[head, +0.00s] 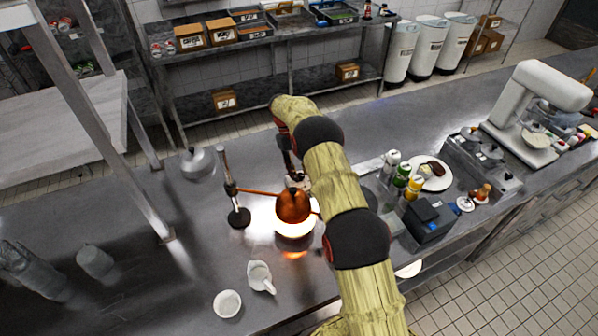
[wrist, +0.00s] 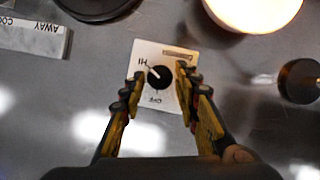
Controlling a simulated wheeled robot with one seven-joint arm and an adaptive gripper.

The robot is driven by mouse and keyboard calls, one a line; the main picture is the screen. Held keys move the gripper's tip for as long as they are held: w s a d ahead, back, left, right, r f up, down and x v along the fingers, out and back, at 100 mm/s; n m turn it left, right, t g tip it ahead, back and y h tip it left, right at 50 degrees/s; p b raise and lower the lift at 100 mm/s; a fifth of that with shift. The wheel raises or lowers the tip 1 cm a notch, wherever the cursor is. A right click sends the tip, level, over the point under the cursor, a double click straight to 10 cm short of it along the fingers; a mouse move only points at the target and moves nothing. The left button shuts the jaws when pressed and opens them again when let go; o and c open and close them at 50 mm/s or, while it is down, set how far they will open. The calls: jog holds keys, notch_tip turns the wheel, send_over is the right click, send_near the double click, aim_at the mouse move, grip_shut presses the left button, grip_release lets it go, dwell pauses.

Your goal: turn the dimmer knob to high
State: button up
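The dimmer knob (wrist: 160,78) is a round black knob on a white plate (wrist: 150,115) in the wrist view. Its pale pointer mark slants to the upper left, toward the printed HI; OFF is printed below the knob. My gripper (wrist: 160,73) is open, with one yellow-and-black finger on each side of the knob and visible gaps to it. How high the fingertips are above the plate is hard to tell. In the head view my gripper (head: 294,178) is low behind the copper heat lamp (head: 293,206), and the knob cannot be made out there.
The lit lamp hangs from a stand (head: 238,215) close to my gripper. A white pitcher (head: 260,276) and a white bowl (head: 228,303) stand on the steel counter in front. A plate of food (head: 431,178) and bottles are to the right. A labelled block (wrist: 35,38) lies at upper left.

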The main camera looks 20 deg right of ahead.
jog(key=shift+o, duration=1.2)
jog(key=v, duration=1.2)
